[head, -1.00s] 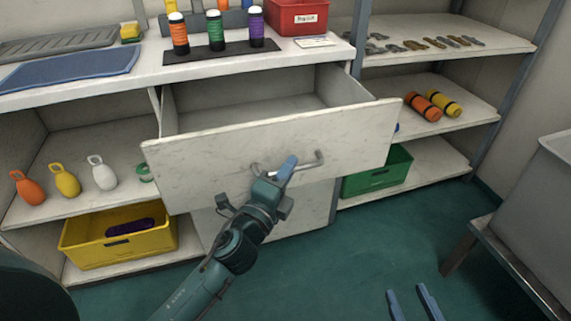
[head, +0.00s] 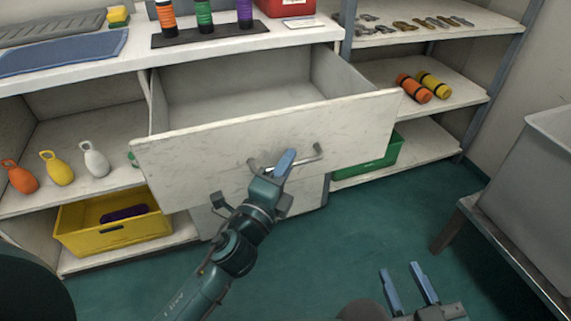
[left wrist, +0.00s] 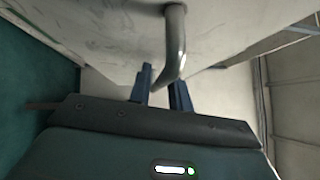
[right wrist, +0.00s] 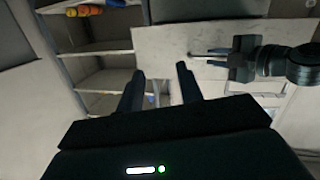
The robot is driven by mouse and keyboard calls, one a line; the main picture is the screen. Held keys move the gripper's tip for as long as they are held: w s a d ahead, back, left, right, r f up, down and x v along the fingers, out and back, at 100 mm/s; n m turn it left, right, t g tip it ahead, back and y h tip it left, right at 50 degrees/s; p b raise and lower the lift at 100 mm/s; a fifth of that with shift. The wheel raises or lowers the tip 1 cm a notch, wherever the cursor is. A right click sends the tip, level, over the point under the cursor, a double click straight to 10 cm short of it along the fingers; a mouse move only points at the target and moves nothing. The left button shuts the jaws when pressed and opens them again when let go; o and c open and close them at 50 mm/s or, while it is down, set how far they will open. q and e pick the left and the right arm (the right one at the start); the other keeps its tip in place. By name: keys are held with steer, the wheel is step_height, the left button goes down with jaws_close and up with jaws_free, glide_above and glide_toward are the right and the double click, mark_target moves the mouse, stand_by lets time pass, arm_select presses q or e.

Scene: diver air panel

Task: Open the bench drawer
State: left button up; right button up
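The bench drawer (head: 262,137) is pulled well out from under the white bench top, and its inside looks empty. Its front panel is pale and scuffed, with a metal bar handle (head: 313,153). My left gripper (head: 282,166) is at this handle. In the left wrist view the handle (left wrist: 175,40) passes between the two blue fingers (left wrist: 161,88), which are closed around it. My right gripper (head: 405,285) is open and empty, low over the floor at the right, away from the drawer. The right wrist view shows its fingers (right wrist: 160,85) apart, with the drawer front beyond.
Shelves at left hold orange, yellow and white weights and a yellow crate (head: 85,240). A green crate (head: 372,163) sits right of the drawer, below orange and yellow cylinders (head: 412,88). A grey bin on a stand (head: 530,170) is at right. The floor between is clear.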

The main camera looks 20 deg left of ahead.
arm_select(q)
steer(key=shift+o, duration=1.3)
arm_select(e)
steer(key=shift+f, duration=0.1)
